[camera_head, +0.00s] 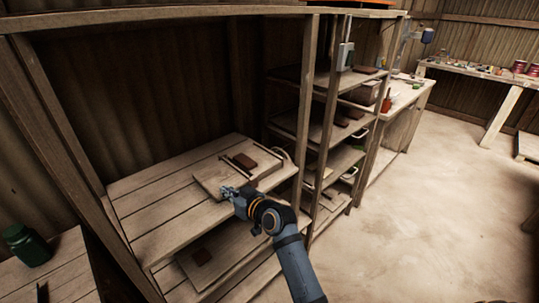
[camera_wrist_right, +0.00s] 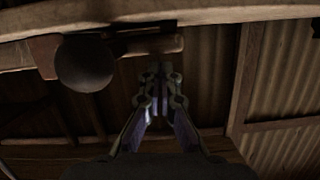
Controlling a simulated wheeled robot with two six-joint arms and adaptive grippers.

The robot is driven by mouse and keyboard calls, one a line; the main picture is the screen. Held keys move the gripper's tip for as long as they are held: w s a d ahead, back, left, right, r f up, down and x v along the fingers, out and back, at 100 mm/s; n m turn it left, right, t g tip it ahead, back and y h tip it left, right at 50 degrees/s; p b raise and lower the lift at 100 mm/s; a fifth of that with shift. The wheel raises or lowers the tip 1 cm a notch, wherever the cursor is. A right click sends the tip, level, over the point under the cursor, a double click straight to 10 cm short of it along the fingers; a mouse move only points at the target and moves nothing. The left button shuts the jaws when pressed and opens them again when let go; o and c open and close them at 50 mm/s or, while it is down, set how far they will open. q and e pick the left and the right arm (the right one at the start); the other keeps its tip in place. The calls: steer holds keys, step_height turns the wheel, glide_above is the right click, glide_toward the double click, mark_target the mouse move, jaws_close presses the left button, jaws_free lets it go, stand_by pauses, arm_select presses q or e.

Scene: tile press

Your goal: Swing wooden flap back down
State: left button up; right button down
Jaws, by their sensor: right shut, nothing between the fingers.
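A pale wooden press (camera_head: 213,177) lies on the plank shelf, with a reddish-brown piece (camera_head: 243,160) on it and a curved handle (camera_head: 279,152) at its far right. Which part is the flap, and how it is tilted, I cannot tell for certain. My right gripper (camera_head: 228,190) is at the press's near edge, its fingers shut and empty; whether it touches the wood is unclear. In the right wrist view the closed fingers (camera_wrist_right: 158,75) point toward a wooden beam, beside a dark round knob (camera_wrist_right: 85,62). My left gripper is not in view.
The plank shelf (camera_head: 155,205) is bare left of the press. A post (camera_head: 301,110) stands at its right, with a rack of boards beyond. A lower shelf holds a board (camera_head: 225,250) under my arm. A green jar (camera_head: 27,245) stands at lower left.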

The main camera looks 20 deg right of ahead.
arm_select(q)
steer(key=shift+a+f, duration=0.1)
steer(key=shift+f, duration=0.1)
arm_select(e)
steer(key=shift+f, duration=0.4)
stand_by(0.3)
